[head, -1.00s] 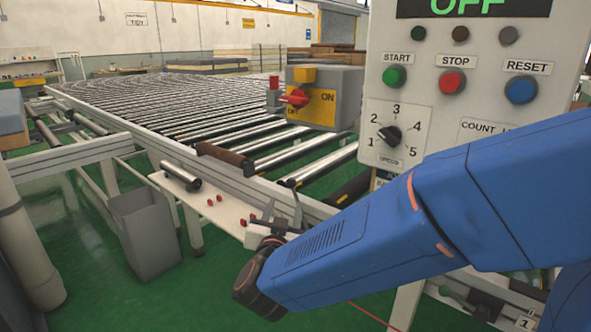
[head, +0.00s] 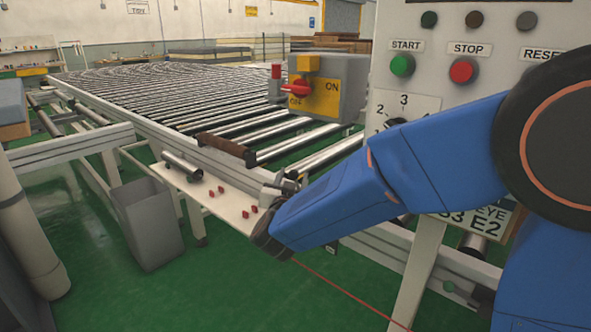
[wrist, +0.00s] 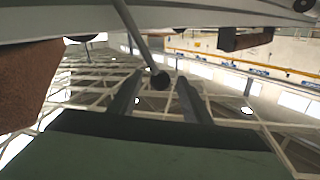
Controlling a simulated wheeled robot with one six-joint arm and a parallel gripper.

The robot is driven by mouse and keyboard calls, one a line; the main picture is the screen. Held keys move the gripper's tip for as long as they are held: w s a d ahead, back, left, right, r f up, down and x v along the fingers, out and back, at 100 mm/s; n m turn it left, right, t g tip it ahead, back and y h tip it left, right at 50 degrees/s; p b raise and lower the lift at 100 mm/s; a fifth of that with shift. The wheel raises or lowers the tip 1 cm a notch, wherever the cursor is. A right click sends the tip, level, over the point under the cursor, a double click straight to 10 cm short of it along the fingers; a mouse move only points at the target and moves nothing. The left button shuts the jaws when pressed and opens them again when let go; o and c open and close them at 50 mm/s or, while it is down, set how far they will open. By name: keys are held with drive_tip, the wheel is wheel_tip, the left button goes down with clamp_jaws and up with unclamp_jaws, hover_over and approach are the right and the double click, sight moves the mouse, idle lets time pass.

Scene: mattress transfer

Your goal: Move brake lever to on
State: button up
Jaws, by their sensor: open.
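A grey rod with a dark ball end (wrist: 160,81), which looks like the brake lever, hangs down from the frame edge in the wrist view. My gripper (wrist: 159,77) is open there, with one finger on each side of the ball. I cannot tell whether either finger touches it. In the head view my blue arm reaches to the side of the roller conveyor (head: 180,112). Its wrist hides most of the gripper, and I cannot make out the lever or any marking of its position there.
A box with a red ON/OFF switch (head: 297,90) stands above the rollers. A control panel (head: 435,45) is at the right, partly behind my arm. A white shelf (head: 222,200) with red pegs and a grey bin (head: 147,225) are to the left.

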drive_tip(key=shift+w+d, duration=0.15)
drive_tip(key=shift+w, duration=1.35)
drive_tip(key=shift+w+d, duration=0.1)
drive_tip(key=shift+w, duration=1.4)
clamp_jaws()
